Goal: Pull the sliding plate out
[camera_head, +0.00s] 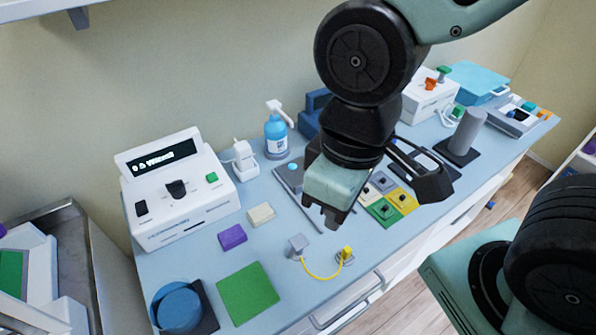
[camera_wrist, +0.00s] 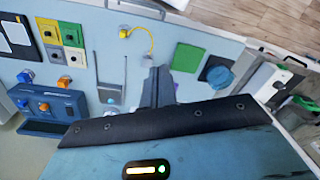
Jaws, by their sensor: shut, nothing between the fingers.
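The sliding plate is most likely the small grey plate (camera_head: 289,174) with a round light-blue knob, at the back end of two thin parallel rails on the blue worktop. It also shows in the wrist view (camera_wrist: 110,97), between the rails, which run bare from it towards the worktop's front. My gripper (camera_head: 331,222) points down over the worktop, in front and to the right of the plate in the head view, and does not touch it. In the wrist view its fingers (camera_wrist: 157,86) are together and empty, beside the rails. My gripper hides part of the worktop behind it.
Coloured tiles (camera_head: 383,212) lie right of my gripper. A yellow cable (camera_head: 322,277) runs near the front edge. A purple block (camera_head: 232,236), a green mat (camera_head: 248,292) and a white display device (camera_head: 175,190) are to the left. A blue pump bottle (camera_head: 276,137) stands behind the plate.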

